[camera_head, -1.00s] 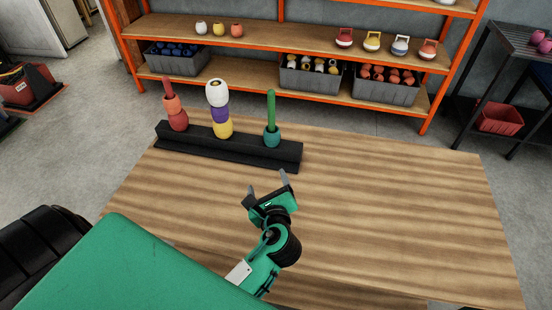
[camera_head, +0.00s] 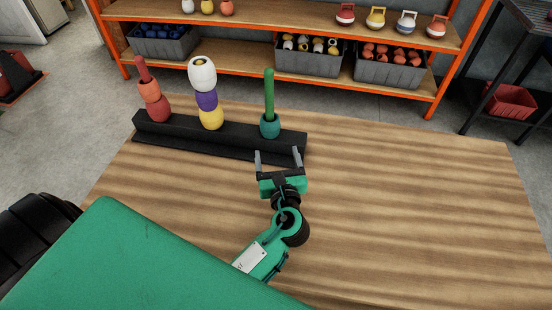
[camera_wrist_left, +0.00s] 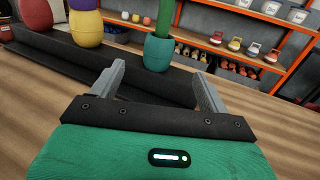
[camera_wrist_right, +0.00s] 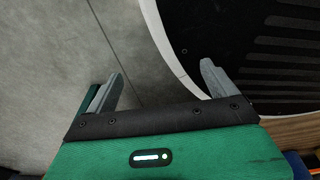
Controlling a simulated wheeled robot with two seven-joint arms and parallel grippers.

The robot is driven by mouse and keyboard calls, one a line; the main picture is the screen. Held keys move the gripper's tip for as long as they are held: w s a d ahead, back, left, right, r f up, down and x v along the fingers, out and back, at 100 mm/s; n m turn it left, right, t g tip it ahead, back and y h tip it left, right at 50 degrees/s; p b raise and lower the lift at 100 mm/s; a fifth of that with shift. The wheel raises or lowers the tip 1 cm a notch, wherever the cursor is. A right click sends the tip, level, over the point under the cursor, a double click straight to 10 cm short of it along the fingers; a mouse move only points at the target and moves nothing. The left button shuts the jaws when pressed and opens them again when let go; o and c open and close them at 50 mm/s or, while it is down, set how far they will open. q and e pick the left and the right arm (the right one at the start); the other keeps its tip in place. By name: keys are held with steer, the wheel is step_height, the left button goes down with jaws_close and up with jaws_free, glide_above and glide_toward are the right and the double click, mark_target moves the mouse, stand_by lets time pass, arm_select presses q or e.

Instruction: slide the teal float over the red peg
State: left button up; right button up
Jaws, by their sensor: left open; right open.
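The teal float (camera_head: 270,125) sits low around the green peg (camera_head: 269,88) at the right end of the black rack (camera_head: 240,137). The red peg (camera_head: 142,68) stands tilted at the rack's left end, with an orange float (camera_head: 149,90) and a red float (camera_head: 158,108) around it. My left gripper (camera_head: 279,158) is open and empty, in front of the teal float and apart from it. In the left wrist view, the teal float (camera_wrist_left: 158,53) shows beyond and between the open fingers (camera_wrist_left: 162,82). My right gripper (camera_wrist_right: 160,84) is open and empty over the floor, seen only in its wrist view.
A middle stack of white (camera_head: 202,73), purple (camera_head: 206,100) and yellow floats (camera_head: 211,118) stands between the red and green pegs. The wooden table (camera_head: 410,200) is clear on the right. An orange shelf (camera_head: 260,58) with bins stands behind.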

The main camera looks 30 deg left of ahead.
mark_target(271, 129)
arm_select(q)
steer(key=p+x, duration=0.1)
steer(key=x, duration=1.2)
steer(key=shift+w+a+f+p, duration=0.15)
steer(key=shift+w+p, duration=0.1)
steer(key=shift+p, duration=0.1)
arm_select(e)
steer(key=shift+s+d+r, duration=0.1)
steer(key=shift+s+d, duration=0.05)
steer(key=shift+s, duration=0.85)
steer(key=shift+s, duration=0.1)
arm_select(q)
steer(key=shift+c, duration=0.2)
